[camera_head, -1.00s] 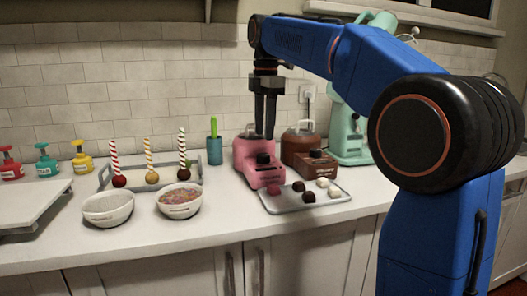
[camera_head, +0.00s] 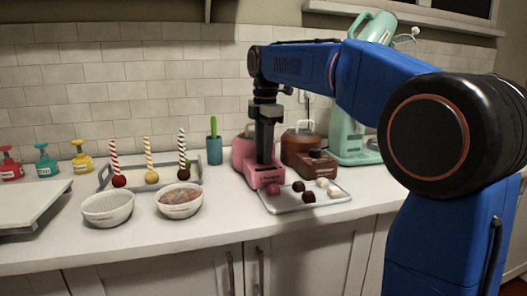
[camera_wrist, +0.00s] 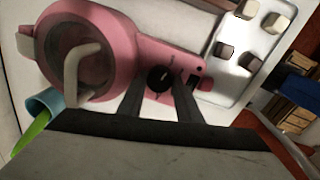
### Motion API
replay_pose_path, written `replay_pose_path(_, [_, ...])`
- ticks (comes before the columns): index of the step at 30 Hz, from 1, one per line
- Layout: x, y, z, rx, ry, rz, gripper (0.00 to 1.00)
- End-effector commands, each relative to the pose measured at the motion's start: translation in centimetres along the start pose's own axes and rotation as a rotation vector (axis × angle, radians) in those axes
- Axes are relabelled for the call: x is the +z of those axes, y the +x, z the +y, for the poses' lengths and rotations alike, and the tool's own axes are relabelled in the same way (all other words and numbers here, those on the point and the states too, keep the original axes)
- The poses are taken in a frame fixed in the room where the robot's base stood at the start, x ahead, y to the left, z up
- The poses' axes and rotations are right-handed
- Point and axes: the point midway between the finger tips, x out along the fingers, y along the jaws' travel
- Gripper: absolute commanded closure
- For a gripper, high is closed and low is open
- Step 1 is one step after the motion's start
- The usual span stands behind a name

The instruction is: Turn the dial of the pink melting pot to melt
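The pink melting pot (camera_head: 243,152) stands on the counter, and its round body with a lid and pale handle shows in the wrist view (camera_wrist: 112,38). Its black dial (camera_wrist: 160,78) sits on the pink front base, with small marks around it. My gripper (camera_head: 265,160) points straight down over this base and hides the dial in the head view. In the wrist view my gripper (camera_wrist: 160,88) is open, with a finger on each side of the dial. A gap shows between dial and fingers; I cannot tell whether the tips are level with it.
A brown melting pot (camera_head: 301,148) stands close on the right. A tray of chocolates (camera_head: 290,206) lies in front. A teal cup with a green tool (camera_head: 214,151) and two bowls (camera_head: 108,208) stand to the left. A mint mixer (camera_head: 345,140) is behind right.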

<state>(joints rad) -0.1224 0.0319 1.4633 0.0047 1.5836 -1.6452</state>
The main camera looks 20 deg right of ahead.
Motion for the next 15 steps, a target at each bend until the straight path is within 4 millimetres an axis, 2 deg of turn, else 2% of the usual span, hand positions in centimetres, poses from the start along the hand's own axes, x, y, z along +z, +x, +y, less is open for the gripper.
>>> replay_pose_path(8, [0.00,-0.03,0.01,0.001,0.012,-0.001,0.91])
replay_pose_path(15, [-0.03,-0.04,0.02,0.001,0.099,-0.007,0.91])
